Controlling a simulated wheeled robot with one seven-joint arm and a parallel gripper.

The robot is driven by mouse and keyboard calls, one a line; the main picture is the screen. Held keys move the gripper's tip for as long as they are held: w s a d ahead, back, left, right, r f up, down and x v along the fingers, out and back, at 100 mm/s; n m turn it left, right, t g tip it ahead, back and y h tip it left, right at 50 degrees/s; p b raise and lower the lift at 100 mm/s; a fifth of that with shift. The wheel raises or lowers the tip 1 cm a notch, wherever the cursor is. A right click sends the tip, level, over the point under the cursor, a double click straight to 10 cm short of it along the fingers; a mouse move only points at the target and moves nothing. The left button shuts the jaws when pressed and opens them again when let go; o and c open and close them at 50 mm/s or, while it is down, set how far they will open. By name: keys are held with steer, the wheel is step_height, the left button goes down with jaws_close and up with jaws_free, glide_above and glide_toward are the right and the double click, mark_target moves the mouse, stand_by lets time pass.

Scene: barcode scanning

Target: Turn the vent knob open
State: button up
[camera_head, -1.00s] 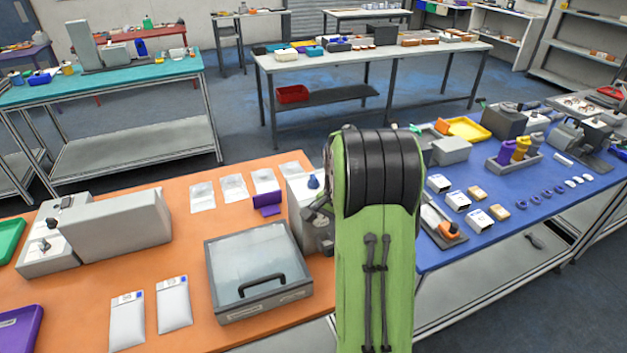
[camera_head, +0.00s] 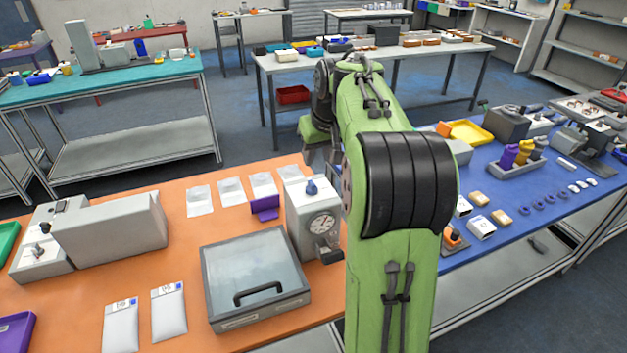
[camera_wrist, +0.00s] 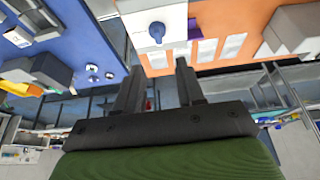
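The vent knob (camera_head: 312,187) is a small blue knob on top of a pale grey box (camera_head: 301,221) with a round dial gauge (camera_head: 322,224) on its front. In the wrist view the blue knob (camera_wrist: 157,32) shows ahead of the fingers, on the box's white face. My gripper (camera_wrist: 158,78) is open and empty, its two dark fingers apart and short of the knob. In the head view my gripper (camera_head: 320,156) hangs beyond the box, partly hidden by my green arm. Nothing touches the knob.
A grey lidded case (camera_head: 205,290) stands on the orange table (camera_head: 110,265) in front of the gauge box. A purple holder (camera_head: 264,208) and white packets (camera_head: 231,191) lie to its left. The blue table (camera_head: 535,215) at right holds several small parts.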

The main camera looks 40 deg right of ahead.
mark_target(311, 182)
steer(key=x, duration=0.6)
steer(key=b+x, duration=0.1)
steer(key=x, duration=0.4)
steer(key=shift+w+d+f, duration=0.15)
steer(key=shift+d+f, duration=0.1)
steer(key=shift+f, duration=0.1)
steer(key=shift+c, duration=0.4)
jaws_close()
